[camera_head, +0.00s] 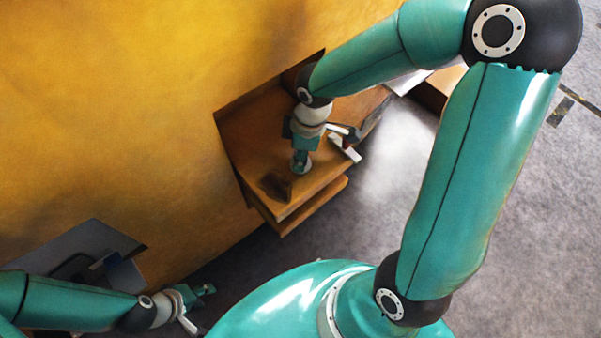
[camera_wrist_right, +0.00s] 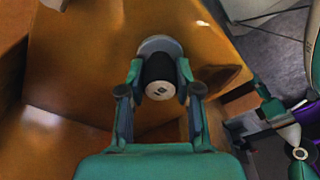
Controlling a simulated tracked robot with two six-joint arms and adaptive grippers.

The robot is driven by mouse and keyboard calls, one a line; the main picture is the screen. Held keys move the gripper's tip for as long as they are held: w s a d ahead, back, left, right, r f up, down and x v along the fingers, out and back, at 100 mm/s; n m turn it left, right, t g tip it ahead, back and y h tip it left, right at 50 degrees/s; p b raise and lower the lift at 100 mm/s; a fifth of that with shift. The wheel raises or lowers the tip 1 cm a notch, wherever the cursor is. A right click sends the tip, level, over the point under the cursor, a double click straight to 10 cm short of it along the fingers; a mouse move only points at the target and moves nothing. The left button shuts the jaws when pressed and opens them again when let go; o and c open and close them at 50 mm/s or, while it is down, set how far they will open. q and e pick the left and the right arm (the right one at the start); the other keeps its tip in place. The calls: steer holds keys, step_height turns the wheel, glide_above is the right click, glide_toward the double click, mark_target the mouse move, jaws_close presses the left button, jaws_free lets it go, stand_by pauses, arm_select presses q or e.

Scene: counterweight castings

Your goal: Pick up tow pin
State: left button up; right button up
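The tow pin (camera_wrist_right: 159,75) is a short black cylinder with a grey end face and a pale round flange. In the right wrist view it stands between the fingers of my right gripper (camera_wrist_right: 160,76), which press close on both sides with no visible gap. In the head view my right gripper (camera_head: 301,150) points down over the orange shelf, and the pin's pale base (camera_head: 301,167) shows just below it. The flange looks to be at the shelf surface; I cannot tell whether it touches. My left gripper (camera_head: 204,290) is at the lower left, away from the pin, its opening unclear.
The orange shelf (camera_head: 318,180) sits in a recess of a large yellow-orange body (camera_head: 120,110), whose walls stand close around the right gripper. A dark hole (camera_head: 275,186) is in the shelf near its front corner. Open grey floor (camera_head: 520,240) lies to the right.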

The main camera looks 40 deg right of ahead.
jaws_close()
steer(key=shift+w, duration=0.1)
steer(key=shift+r, duration=0.2)
step_height(320, 180, up, 20)
steer(key=p, duration=0.3)
stand_by(0.6)
steer(key=shift+f, duration=0.1)
